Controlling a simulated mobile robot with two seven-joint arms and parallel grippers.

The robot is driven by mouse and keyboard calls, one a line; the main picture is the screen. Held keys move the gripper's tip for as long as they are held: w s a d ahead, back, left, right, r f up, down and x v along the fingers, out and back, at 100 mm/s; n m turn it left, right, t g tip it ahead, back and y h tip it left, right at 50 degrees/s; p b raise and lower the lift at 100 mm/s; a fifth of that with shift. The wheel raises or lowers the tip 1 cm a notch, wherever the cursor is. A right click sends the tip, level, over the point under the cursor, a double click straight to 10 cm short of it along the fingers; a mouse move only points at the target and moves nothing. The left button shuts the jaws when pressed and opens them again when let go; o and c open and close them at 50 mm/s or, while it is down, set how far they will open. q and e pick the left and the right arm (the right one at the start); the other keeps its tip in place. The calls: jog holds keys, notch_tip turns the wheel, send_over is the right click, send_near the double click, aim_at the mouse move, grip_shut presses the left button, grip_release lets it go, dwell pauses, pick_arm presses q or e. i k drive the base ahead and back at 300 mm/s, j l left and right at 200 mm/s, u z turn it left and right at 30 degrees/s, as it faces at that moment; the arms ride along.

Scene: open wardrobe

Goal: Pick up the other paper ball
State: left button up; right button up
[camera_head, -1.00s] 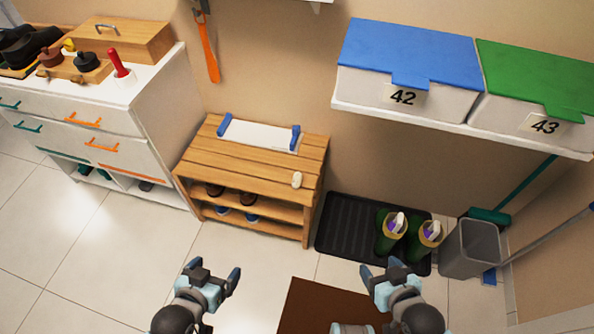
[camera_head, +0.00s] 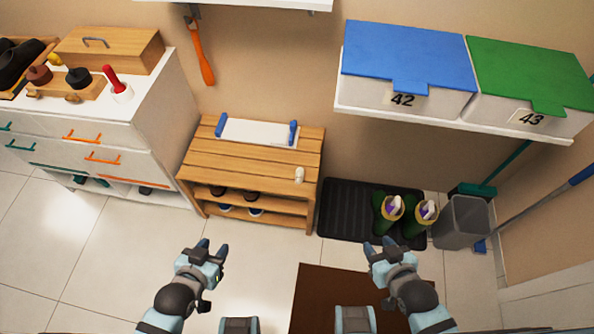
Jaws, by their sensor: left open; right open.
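Two green boots stand on a black tray (camera_head: 337,212). A crumpled white and purple wad, which looks like a paper ball, sits in the top of the left boot (camera_head: 393,205). A similar wad (camera_head: 427,208) sits in the right boot (camera_head: 412,228). My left gripper (camera_head: 213,246) is open and empty, over the floor in front of the bench. My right gripper (camera_head: 380,247) is open and empty, in front of the tray and short of the boots, touching neither wad.
A slatted wooden bench (camera_head: 240,165) with shoes below holds a small white object (camera_head: 299,175). A grey bin (camera_head: 463,222) stands right of the boots. A shelf with blue (camera_head: 405,55) and green lidded boxes (camera_head: 530,75) overhangs the tray. A brown mat (camera_head: 330,285) lies in front.

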aim_at(299, 172)
jog(key=i+j+z, duration=0.25)
jog(key=j, duration=0.45)
jog(key=j+z, duration=0.25)
jog(key=j, duration=0.4)
jog(key=j+z, duration=0.25)
jog(key=j, duration=0.5)
jog(key=i+j+z, duration=0.1)
jog(key=i+j, duration=0.15)
jog(key=j, duration=0.15)
jog(key=i+j+z, duration=0.1)
jog(key=i+j, duration=0.15)
jog(key=j, duration=0.2)
